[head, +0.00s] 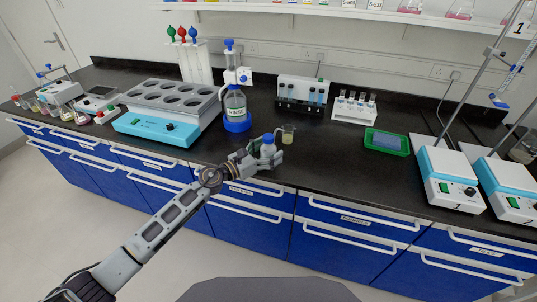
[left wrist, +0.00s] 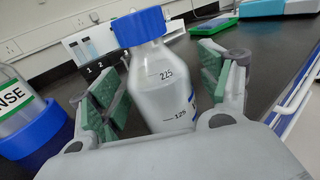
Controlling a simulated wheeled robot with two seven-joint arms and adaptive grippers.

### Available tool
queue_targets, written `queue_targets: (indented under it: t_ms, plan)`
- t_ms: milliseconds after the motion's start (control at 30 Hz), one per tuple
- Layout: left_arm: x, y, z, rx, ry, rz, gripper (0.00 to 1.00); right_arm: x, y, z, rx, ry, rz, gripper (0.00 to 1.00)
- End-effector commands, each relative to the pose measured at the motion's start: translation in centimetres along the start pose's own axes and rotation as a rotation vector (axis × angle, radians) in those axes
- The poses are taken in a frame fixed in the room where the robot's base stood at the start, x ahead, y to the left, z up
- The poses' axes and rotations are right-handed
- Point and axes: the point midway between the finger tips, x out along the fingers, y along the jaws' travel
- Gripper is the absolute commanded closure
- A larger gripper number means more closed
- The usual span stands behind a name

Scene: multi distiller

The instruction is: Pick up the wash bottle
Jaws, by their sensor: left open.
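A small clear bottle with a blue cap (head: 268,149), the likely wash bottle, stands upright near the counter's front edge. In the left wrist view the bottle (left wrist: 162,95) shows volume marks and no spout. My left gripper (head: 262,157) is open, with the bottle between its green-padded fingers. In the left wrist view a finger of the gripper (left wrist: 160,92) is on each side of it. A gap shows at the right finger; whether the left finger touches cannot be told. My right gripper is not in view.
A large labelled bottle (head: 235,103) on a blue base stands behind to the left. A small beaker (head: 288,133) is close behind the bottle. A green tray (head: 387,142) and stirrers (head: 452,180) are to the right. Counter (head: 330,150) between is clear.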

Motion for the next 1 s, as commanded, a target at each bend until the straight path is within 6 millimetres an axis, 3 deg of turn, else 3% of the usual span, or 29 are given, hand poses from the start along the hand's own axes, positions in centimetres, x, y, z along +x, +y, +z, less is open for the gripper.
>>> queue_targets:
  t_ms: [500, 800, 1000]
  plan:
    - [0.15, 0.01, 0.02, 0.001, 0.000, 0.000, 0.22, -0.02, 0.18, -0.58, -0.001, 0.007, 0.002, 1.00]
    - [0.14, 0.02, 0.02, 0.001, 0.000, 0.000, 0.61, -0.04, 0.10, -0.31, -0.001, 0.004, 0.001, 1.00]
    - [0.15, 0.04, 0.12, 0.001, -0.002, 0.001, 0.62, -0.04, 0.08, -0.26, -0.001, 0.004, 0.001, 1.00]
